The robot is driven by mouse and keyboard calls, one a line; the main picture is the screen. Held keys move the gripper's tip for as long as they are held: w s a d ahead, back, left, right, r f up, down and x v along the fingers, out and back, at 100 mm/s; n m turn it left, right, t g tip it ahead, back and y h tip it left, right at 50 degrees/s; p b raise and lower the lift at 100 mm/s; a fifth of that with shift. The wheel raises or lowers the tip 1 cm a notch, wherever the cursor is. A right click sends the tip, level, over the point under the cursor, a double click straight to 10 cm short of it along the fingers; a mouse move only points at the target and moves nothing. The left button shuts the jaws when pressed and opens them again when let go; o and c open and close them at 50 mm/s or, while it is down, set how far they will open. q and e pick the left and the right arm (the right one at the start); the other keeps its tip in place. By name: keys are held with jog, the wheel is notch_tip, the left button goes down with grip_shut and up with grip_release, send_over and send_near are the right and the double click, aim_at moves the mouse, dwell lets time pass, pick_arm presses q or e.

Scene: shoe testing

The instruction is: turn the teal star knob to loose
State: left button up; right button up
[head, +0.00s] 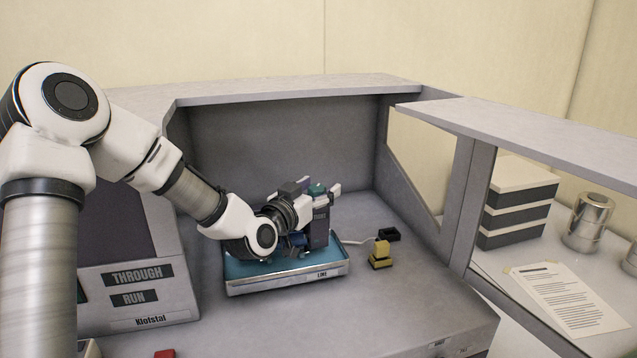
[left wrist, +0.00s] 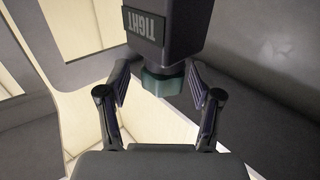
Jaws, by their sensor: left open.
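The teal star knob (head: 317,188) shows at the top of a dark upright post (head: 319,229) in the head view. My left gripper (head: 312,197) is at the knob's height. In the left wrist view its open fingers (left wrist: 161,83) stand on both sides of the knob, with gaps that look clear. The knob's far side is hidden. My right gripper is in neither view.
The post stands in a blue tray (head: 288,284) inside a grey booth. A yellow block (head: 380,255) and a small black block (head: 389,234) lie to its right. A panel marked THROUGH and RUN (head: 137,290) stands at left. The booth floor in front is mostly free.

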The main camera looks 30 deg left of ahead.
pick_arm(q)
jog(key=shift+w+f, duration=0.15)
jog(key=shift+w, duration=0.25)
jog(key=shift+s+a, duration=0.2)
jog(key=shift+s, duration=0.2)
jog(key=shift+c, duration=0.3)
jog(key=shift+s+r, duration=0.25)
jog(key=shift+r, duration=0.05)
jog(key=c, duration=0.5)
jog(key=shift+s, duration=0.1)
jog(key=c, duration=0.6)
